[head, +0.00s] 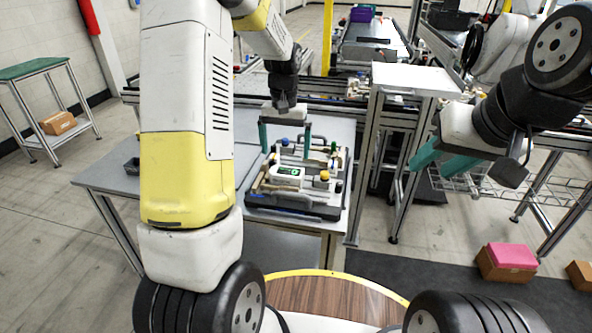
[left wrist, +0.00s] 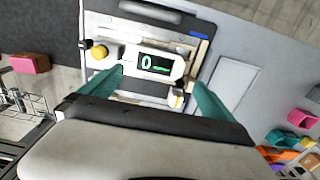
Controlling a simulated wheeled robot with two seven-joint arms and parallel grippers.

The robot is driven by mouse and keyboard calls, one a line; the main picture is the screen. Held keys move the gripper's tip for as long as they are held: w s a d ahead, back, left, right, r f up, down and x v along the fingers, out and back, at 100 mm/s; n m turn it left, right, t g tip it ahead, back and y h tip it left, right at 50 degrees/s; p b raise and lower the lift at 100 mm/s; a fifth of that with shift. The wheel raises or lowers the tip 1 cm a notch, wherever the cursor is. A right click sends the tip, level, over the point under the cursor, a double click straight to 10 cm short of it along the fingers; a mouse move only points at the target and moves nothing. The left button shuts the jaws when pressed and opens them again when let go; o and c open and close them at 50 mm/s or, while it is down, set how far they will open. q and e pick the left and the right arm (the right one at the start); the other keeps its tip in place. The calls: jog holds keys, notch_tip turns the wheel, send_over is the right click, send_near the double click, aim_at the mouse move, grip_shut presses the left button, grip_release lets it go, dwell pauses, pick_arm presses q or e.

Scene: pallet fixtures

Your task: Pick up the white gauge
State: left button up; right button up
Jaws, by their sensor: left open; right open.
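The white gauge (head: 289,174) has a dark display with green marks and lies in the pallet fixture (head: 296,207) on the grey table. The left wrist view shows the gauge (left wrist: 147,63) face up, with its display reading toward the camera. My left gripper (head: 286,150) is above the fixture, pointing down, with its teal fingers spread and nothing between them. In the left wrist view the fingertips (left wrist: 157,80) appear near the gauge's lower edge, one toward each end. My right gripper (head: 432,163) is open and empty, off to the right, away from the table.
A yellow knob (left wrist: 99,52) sits beside the gauge. Several other small parts stand on the fixture. The grey table (head: 118,176) has free room left of the fixture. A white-topped stand (head: 415,78) is to the right. A pink box (head: 512,255) is on the floor.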

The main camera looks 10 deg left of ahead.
aim_at(286, 171)
pick_arm(q)
notch_tip(286, 171, down, 7)
jog(key=shift+s+d+f, duration=0.1)
jog(key=shift+s, duration=0.05)
jog(key=shift+c, duration=0.4)
jog(key=c, duration=1.1)
jog(key=shift+c, duration=0.6)
